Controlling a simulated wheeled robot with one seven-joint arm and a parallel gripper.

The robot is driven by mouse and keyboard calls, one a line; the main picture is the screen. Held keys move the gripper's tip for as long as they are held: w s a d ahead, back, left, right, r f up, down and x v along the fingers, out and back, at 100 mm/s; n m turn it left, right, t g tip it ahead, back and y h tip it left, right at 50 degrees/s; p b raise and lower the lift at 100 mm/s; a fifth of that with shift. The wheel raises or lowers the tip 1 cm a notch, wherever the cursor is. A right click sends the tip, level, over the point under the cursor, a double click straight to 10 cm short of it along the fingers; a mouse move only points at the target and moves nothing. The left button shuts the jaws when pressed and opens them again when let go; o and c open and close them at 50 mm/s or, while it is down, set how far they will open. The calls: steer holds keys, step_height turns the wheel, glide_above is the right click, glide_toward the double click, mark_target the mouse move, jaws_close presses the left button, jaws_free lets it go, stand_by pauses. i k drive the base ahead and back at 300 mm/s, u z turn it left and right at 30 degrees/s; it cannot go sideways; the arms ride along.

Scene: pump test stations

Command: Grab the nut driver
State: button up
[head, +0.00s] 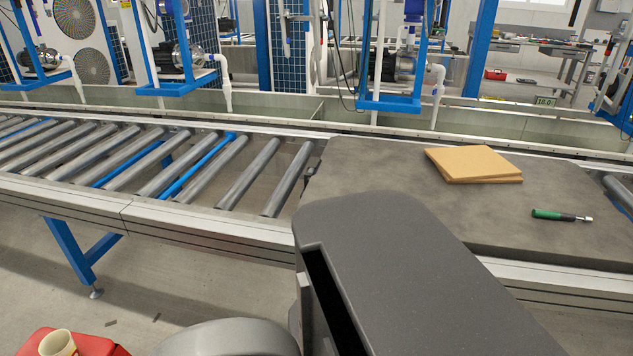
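The nut driver (561,215) lies on the dark grey work surface (380,172) at the right of the head view. It has a green and black handle on the left and a short metal shaft pointing right. Nothing covers it. My gripper is not in view. A large dark grey part, which looks like part of my own body, fills the lower middle of the view and hides the front of the work surface there.
Tan boards (473,163) lie on the surface, left of and behind the nut driver. A roller conveyor (160,160) runs to the left. Blue-framed pump stations (390,70) stand behind. A red box (75,343) with a cup (58,343) is at the lower left.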

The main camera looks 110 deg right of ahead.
mark_target(546, 215)
steer(key=z, duration=5.3)
